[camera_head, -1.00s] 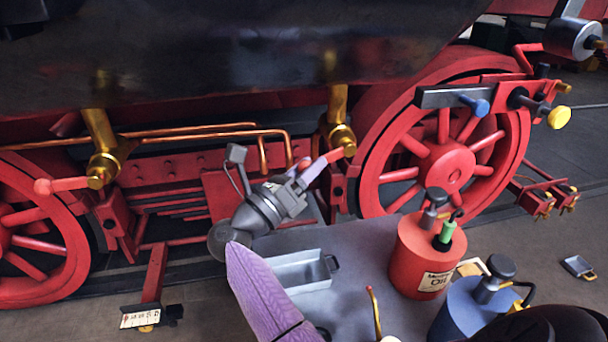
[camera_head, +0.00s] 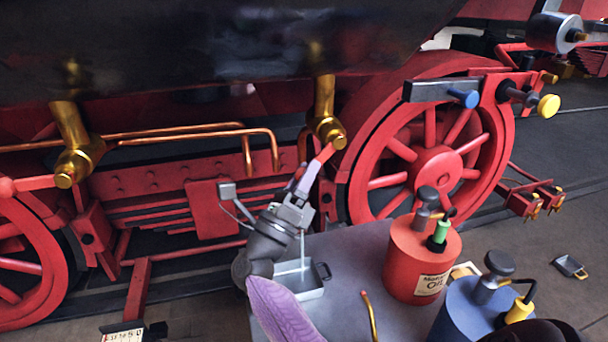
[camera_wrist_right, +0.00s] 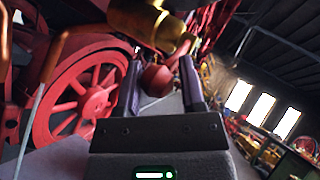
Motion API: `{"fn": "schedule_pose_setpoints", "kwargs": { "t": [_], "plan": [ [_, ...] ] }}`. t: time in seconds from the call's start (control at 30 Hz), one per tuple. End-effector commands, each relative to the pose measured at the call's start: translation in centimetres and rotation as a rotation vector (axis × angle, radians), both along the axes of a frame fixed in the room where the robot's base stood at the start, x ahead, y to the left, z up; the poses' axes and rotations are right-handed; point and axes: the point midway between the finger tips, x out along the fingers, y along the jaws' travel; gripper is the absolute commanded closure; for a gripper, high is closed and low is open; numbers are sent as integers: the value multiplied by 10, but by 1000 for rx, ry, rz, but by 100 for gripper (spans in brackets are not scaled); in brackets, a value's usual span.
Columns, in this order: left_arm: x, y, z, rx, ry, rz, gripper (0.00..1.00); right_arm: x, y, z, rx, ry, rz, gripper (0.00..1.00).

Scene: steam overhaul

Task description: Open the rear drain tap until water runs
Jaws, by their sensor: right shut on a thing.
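Two brass drain taps hang under the dark boiler. The right-hand tap (camera_head: 325,118) has a red lever (camera_head: 325,153) slanting down to the left. My right gripper (camera_head: 308,178) is shut on this lever's end; the fingers hide part of it. In the right wrist view the red knob (camera_wrist_right: 158,80) sits between my fingertips (camera_wrist_right: 163,72), below the brass body (camera_wrist_right: 140,22). A thin pale vertical streak (camera_head: 303,252) shows below the gripper, above a grey metal tray (camera_head: 310,293); it looks like water. The left-hand tap (camera_head: 76,150) has its red lever pointing left. My left gripper is not in view.
The tray stands on a grey surface (camera_head: 345,255) with a red oil can (camera_head: 420,260) and a blue can (camera_head: 468,308) to its right. Large red wheels (camera_head: 440,165) flank the taps. Copper pipes (camera_head: 200,132) run behind, left of the gripper.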

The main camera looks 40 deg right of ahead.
Motion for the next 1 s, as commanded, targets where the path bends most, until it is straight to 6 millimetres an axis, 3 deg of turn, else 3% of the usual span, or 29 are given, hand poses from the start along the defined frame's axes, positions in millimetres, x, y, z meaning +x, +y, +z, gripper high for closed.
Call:
{"fn": "schedule_pose_setpoints", "kwargs": {
  "t": [0.2,0.23,0.33,0.67,1.0],
  "plan": [
    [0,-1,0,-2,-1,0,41,2,0,-2,4,7,7,100],
    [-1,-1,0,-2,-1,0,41,2,0,-2,4,7,7,45],
    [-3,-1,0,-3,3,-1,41,1,0,-2,4,6,6,24],
    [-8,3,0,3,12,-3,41,0,4,-4,4,2,2,22],
    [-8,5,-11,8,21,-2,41,-9,66,-53,5,5,6,22]
  ]
}}
